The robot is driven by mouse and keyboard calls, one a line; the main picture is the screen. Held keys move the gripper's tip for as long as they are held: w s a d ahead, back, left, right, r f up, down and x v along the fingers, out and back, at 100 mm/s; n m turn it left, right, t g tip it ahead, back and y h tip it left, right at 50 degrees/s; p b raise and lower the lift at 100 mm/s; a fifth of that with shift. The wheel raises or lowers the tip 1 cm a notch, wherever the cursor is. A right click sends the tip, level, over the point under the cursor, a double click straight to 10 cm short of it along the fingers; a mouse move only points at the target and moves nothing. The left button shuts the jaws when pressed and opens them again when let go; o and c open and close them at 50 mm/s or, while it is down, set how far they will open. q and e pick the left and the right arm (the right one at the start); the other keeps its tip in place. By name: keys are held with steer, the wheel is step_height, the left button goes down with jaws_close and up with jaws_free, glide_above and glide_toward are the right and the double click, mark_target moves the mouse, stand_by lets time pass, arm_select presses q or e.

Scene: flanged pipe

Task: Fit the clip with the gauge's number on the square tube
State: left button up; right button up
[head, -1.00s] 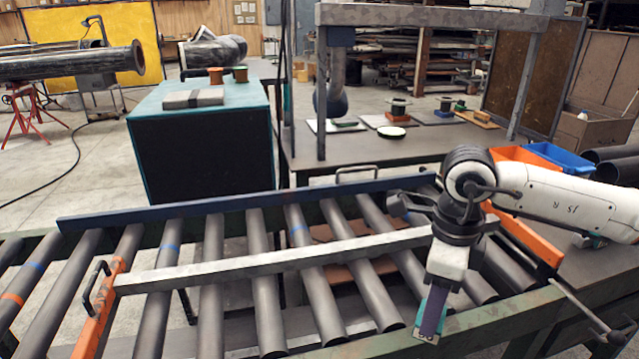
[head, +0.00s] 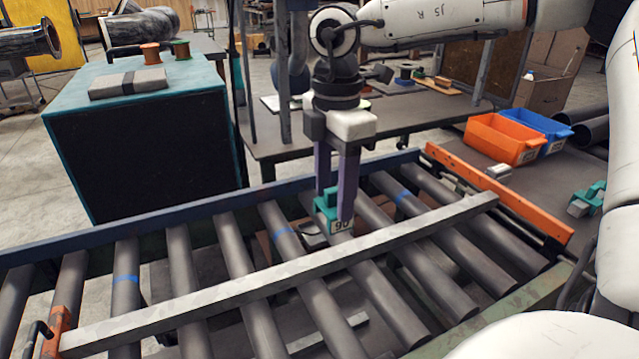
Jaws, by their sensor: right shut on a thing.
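The square tube (head: 270,287) is a long grey bar lying slantwise across the rollers, from lower left to upper right. My right gripper (head: 336,200), with purple fingers pointing down, is shut on a teal clip (head: 326,208). The clip has a pale label that seems to read 90. In the picture it is just above the tube's far edge, near its middle, and looks apart from it; its exact height is hard to tell. A second teal clip (head: 588,198) lies on the bench at right. My left gripper is not in view. I cannot make out a gauge.
The roller conveyor has a blue far rail (head: 225,208) and an orange stop bar (head: 500,190) at right. A small silver part (head: 498,172) lies near the stop bar.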

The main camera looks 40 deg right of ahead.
steer(key=shift+w+a, duration=0.1)
steer(key=shift+a, duration=0.05)
steer(key=shift+f+b, duration=0.55)
steer(key=shift+f, duration=0.45)
steer(key=b, duration=0.5)
glide_above(331, 255)
step_height(331, 255, down, 6)
steer(key=shift+w+f, duration=0.1)
steer(key=shift+f+b, duration=0.55)
steer(key=shift+f, duration=0.2)
arm_select(q)
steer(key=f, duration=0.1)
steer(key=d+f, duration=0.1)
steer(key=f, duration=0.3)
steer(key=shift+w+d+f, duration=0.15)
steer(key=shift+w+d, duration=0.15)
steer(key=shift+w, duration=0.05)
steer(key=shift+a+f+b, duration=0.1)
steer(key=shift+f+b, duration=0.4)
steer(key=shift+b, duration=0.05)
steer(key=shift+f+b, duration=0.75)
arm_select(e)
steer(key=shift+f, duration=0.55)
steer(key=o, duration=1.2)
